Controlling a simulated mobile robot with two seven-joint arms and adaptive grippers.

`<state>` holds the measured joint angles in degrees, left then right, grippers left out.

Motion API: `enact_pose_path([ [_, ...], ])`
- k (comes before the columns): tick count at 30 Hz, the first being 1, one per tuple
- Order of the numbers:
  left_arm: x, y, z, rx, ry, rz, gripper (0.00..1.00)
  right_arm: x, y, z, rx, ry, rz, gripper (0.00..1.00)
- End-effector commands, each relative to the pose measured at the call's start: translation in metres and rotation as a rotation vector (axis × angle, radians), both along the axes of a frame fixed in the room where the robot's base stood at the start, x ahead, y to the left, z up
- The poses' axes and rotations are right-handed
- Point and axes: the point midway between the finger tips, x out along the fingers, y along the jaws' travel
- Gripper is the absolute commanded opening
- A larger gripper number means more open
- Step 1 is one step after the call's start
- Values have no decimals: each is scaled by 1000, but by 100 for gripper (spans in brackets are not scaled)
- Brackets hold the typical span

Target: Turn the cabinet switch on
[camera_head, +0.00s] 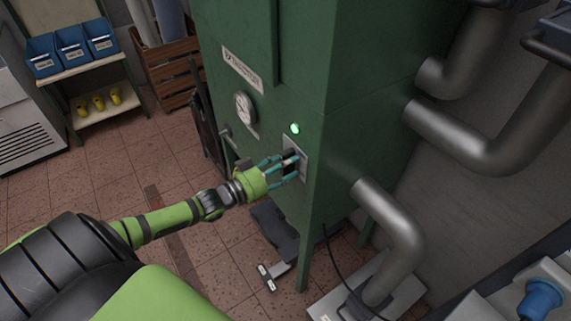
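The green cabinet (350,90) stands upright in the middle of the view. Its switch plate (302,172) is a small grey panel on the cabinet's left face, with a dark switch part partly hidden behind my fingers. A round green lamp (295,128) is lit just above the plate. My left gripper (292,169) reaches in from the left, with its teal fingers at the switch plate, spread apart around the dark part. I cannot tell whether the fingertips touch it. My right gripper is not in view.
Thick grey pipes (480,140) run out to the right. A shelf with blue bins (73,48) stands at the back left.

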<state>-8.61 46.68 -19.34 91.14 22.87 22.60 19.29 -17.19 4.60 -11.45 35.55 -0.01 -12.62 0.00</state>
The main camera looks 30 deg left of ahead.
Motion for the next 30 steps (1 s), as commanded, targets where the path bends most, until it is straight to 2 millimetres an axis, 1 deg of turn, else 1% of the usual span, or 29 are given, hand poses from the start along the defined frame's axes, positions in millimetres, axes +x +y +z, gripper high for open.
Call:
enact_pose_path([
  [5, 0, 0, 0, 2, -1, 0, 52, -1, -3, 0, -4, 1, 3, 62],
  [10, -10, 5, -1, 2, 2, 1, 52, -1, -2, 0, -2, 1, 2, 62],
  [14, -30, 12, -2, 3, 4, -1, 52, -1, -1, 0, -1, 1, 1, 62],
  [21, -72, 30, -2, 2, 6, 0, 52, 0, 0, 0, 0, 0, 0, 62],
  [24, -87, 35, -1, 3, 4, 0, 52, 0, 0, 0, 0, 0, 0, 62],
  [27, -98, 40, -1, 1, 3, 0, 52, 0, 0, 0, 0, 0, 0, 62],
  [30, -106, 44, -1, 1, 2, 0, 52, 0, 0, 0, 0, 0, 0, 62],
])
